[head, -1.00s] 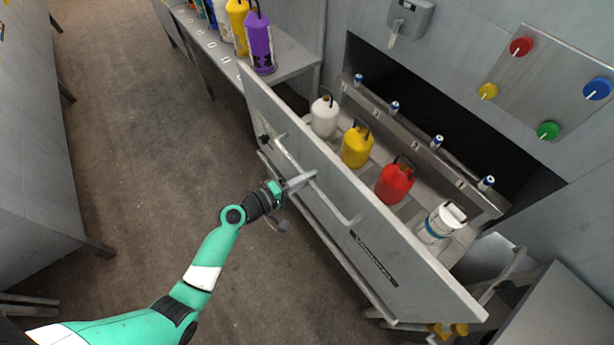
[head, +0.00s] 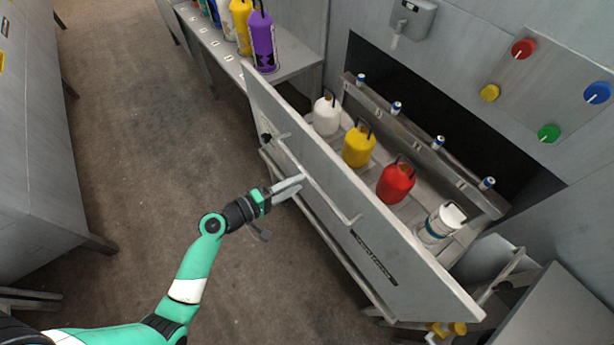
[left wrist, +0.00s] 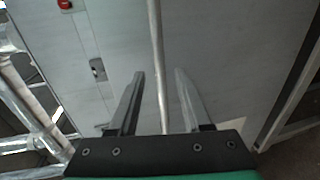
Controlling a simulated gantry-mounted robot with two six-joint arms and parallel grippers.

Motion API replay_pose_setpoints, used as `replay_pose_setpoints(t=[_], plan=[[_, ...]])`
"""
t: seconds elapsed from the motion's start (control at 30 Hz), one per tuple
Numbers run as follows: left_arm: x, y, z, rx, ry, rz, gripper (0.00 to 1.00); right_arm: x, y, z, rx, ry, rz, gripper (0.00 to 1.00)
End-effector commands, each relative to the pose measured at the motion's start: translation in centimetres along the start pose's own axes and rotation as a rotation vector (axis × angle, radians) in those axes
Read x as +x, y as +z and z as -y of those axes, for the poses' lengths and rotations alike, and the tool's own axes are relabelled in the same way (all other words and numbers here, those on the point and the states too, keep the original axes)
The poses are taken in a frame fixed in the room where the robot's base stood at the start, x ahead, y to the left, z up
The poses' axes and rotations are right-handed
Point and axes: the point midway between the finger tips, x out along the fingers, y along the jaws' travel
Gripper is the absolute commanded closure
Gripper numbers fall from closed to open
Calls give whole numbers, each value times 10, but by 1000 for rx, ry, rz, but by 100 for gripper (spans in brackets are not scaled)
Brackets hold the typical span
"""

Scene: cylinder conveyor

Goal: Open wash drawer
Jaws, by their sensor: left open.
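The wash drawer (head: 318,170) is pulled out from the wall, with its inside showing in the head view. Its long bar handle (head: 318,187) runs along the front panel. My left gripper (head: 300,182) is at the handle's left part in the head view. In the left wrist view, the open fingers of my left gripper (left wrist: 158,85) point at the drawer front, and the handle bar (left wrist: 158,60) lies between them or just beyond; I cannot tell how deep it sits. My right gripper is out of view.
The drawer holds a white bottle (head: 326,116), a yellow bottle (head: 358,147), a red bottle (head: 396,182) and a white canister (head: 441,222). A shelf with a purple bottle (head: 262,42) stands at the upper left. The floor (head: 150,150) left of the drawer is clear.

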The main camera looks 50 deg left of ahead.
Motion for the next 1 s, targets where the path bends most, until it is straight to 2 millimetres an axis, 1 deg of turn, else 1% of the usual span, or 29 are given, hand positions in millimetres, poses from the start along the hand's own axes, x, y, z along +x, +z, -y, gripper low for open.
replay_pose_setpoints(t=[0.03,0.1,0.2,0.3,0.43,0.9,0.97,1.0], plan=[[-14,-1,-1,-2,0,-6,52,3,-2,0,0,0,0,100],[-30,-1,-1,-2,-1,-5,52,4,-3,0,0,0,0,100],[-48,-1,0,-2,-1,-5,52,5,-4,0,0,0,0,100],[-59,0,0,-1,0,-2,52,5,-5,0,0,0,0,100],[-63,0,0,1,1,0,52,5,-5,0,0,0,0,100],[-62,0,0,1,1,0,52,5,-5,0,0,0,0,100],[-61,2,0,2,1,6,52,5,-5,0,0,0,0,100],[-59,7,-2,6,3,20,52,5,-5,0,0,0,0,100]])
